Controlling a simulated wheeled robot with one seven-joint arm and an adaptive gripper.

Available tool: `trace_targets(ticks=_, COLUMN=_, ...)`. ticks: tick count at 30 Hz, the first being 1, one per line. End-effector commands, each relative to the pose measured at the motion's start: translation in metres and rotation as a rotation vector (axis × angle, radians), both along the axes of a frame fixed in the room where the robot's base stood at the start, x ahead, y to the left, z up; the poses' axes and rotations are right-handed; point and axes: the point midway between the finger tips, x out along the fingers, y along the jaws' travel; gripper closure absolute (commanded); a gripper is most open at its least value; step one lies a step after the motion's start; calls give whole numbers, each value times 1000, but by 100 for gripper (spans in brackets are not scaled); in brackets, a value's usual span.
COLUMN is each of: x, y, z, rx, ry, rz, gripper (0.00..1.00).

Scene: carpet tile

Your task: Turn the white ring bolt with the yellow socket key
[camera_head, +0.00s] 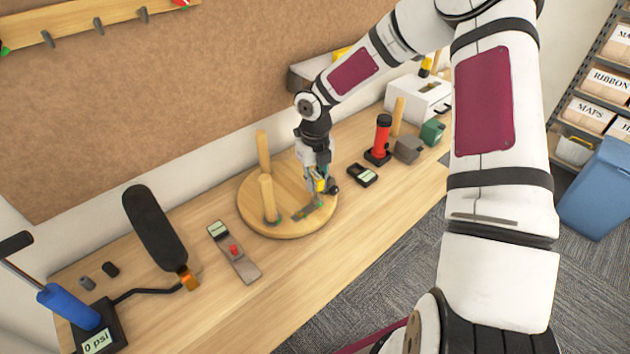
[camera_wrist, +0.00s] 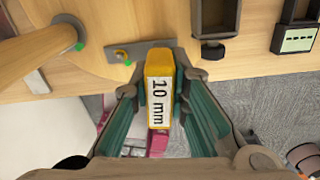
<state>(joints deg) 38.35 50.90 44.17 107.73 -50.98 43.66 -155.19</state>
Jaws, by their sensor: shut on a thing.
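My gripper (camera_head: 318,186) points down over the right side of a round wooden board (camera_head: 248,215) on the bench. In the wrist view its green-padded fingers (camera_wrist: 165,98) are shut on the yellow socket key (camera_wrist: 158,65), whose label reads "10 mm". The key also shows as a small yellow patch between the fingers in the head view (camera_head: 320,185). A small grey-green plate (camera_head: 306,212) lies on the board close to the gripper; it shows beyond the key in the wrist view (camera_wrist: 125,55). I cannot make out the white ring bolt. The key's lower end is hidden.
Wooden posts (camera_head: 268,198) rise from the board, left of my gripper. A small device with a screen (camera_head: 362,175) and a red cylinder on a stand (camera_head: 382,138) are to the right. A grey tool with a red button (camera_head: 234,252) lies left. Bare bench shows along the front edge.

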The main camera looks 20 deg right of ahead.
Motion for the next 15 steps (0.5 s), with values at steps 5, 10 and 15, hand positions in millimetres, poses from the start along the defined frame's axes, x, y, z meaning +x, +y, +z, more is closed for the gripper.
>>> trace_targets(ticks=5, x=0, y=0, z=9, rx=-1, ry=-2, rz=1, gripper=100)
trace_targets(ticks=10, x=0, y=0, z=22, rx=-1, ry=-2, rz=0, gripper=100)
trace_targets(ticks=15, x=0, y=0, z=34, rx=0, ry=-3, rz=1, gripper=100)
